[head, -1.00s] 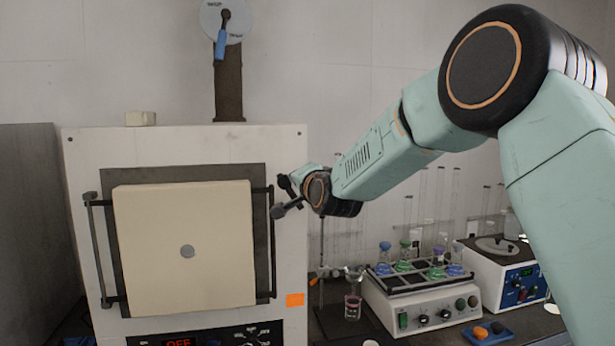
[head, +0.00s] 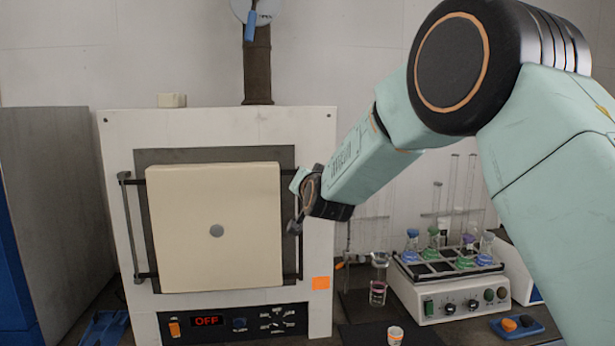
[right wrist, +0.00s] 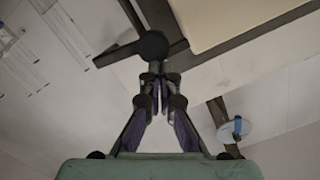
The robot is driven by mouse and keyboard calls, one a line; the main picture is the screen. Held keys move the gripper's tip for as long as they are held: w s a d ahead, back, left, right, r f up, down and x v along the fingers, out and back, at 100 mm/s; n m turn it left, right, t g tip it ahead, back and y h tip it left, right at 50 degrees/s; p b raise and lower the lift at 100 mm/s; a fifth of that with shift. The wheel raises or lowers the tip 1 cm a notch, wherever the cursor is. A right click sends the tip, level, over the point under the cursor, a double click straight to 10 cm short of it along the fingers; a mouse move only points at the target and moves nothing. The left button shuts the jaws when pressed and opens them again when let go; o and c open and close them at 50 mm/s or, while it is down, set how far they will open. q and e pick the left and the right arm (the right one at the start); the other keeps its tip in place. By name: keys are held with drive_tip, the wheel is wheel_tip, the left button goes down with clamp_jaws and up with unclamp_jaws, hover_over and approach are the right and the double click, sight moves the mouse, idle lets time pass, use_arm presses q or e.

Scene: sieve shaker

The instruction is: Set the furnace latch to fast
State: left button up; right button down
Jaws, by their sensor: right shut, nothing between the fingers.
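The furnace (head: 320,150) has a cream door (head: 250,250), which is shut. A dark latch lever with a black ball knob (head: 293,227) is at the door's right edge and points downward in the head view. The knob also shows in the right wrist view (right wrist: 153,45), just beyond my fingertips. My right gripper (right wrist: 160,78) is shut with nothing between its fingers, very close to the knob. I cannot tell whether they touch. In the head view the fingers are mostly hidden by my wrist. My left gripper is not in view.
A flue (head: 257,75) with a blue-handled disc (head: 250,22) rises behind the furnace. A shaker with several flasks (head: 447,305), a beaker (head: 378,290) and a small cup (head: 395,335) stand to the right. A small block (head: 172,100) sits on top of the furnace.

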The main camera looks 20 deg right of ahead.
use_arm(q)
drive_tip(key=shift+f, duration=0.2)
use_arm(e)
drive_tip(key=shift+a+f, duration=0.2)
drive_tip(key=shift+f, duration=0.1)
drive_tip(key=shift+r, duration=0.1)
idle(0.3)
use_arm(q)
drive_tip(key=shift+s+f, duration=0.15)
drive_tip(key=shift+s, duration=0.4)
use_arm(e)
drive_tip(key=s+a+r, duration=0.1)
drive_tip(key=s+r, duration=0.3)
drive_tip(key=s, duration=0.6)
drive_tip(key=shift+s+a+r, duration=0.2)
drive_tip(key=shift+s+r, duration=0.1)
drive_tip(key=shift+r, duration=0.05)
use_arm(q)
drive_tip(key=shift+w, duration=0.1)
use_arm(e)
drive_tip(key=shift+w+f, duration=0.1)
drive_tip(key=shift+w, duration=0.1)
